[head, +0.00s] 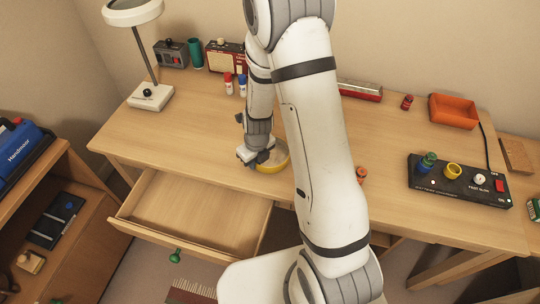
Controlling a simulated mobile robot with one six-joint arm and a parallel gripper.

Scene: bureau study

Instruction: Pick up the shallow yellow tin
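The shallow yellow tin (281,164) sits near the front edge of the desk, partly hidden behind my arm. It looks round, with a yellow wall and a paler inside. My gripper (259,161) points down at the tin's left side, and its fingers overlap the tin's rim in this view. I cannot tell whether the fingers touch the tin or are closed on its wall.
An open, empty drawer (190,213) juts out below the desk (150,130). A lamp (150,96) stands at the left, red and blue small bottles (242,86) behind my gripper. At the right are a black control box (440,186) and an orange tray (454,111).

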